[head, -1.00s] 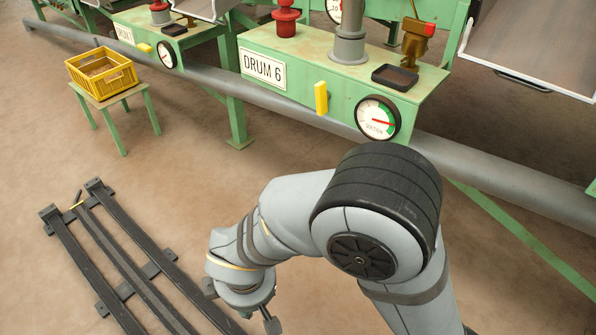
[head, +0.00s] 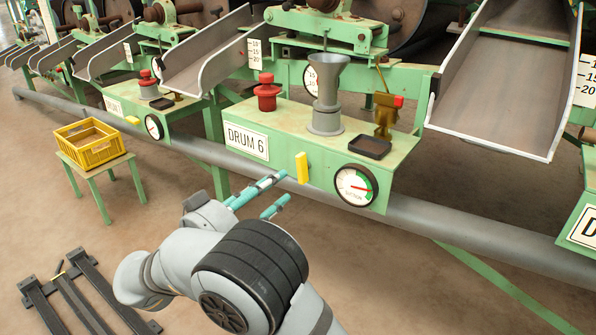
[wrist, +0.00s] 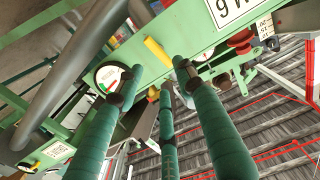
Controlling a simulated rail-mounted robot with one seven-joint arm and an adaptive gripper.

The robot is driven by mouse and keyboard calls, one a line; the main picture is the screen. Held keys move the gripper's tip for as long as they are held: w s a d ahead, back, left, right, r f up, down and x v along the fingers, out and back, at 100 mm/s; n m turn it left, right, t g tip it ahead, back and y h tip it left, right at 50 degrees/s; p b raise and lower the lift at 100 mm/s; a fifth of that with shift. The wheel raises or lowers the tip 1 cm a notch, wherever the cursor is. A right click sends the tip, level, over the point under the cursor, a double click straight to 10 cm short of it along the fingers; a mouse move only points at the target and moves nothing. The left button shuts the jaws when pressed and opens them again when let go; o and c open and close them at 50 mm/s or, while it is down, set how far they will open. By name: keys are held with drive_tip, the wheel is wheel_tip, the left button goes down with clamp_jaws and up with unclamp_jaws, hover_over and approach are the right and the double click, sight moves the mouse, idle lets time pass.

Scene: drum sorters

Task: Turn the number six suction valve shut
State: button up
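The DRUM 6 sign (head: 246,141) is on the front of a green box (head: 213,123). To the sign's right, a yellow valve handle (head: 302,167) stands upright on the front face. Right of it is a round suction gauge (head: 355,186), its red needle pointing right by a green band. My gripper (head: 285,186), with long teal fingers, is open and empty, just left of and below the handle. In the wrist view the handle (wrist: 157,50) shows beyond the spread fingers, apparently untouched, with the gauge (wrist: 110,77) to its left.
A thick grey pipe (head: 430,222) runs below the box front. On the box top are a red knob (head: 267,93), a grey funnel (head: 328,90) and a dark tray (head: 369,147). A yellow crate (head: 90,145) sits on a green stand at left. A dark rack lies on the floor.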

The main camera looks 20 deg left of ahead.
sight(300, 169)
drive_tip(key=b+x, duration=0.3)
drive_tip(key=x, duration=0.5)
drive_tip(key=shift+w+d+f, duration=0.15)
drive_tip(key=shift+w, duration=0.05)
drive_tip(key=shift+w+d, duration=0.1)
drive_tip(key=shift+w, duration=0.35)
clamp_jaws()
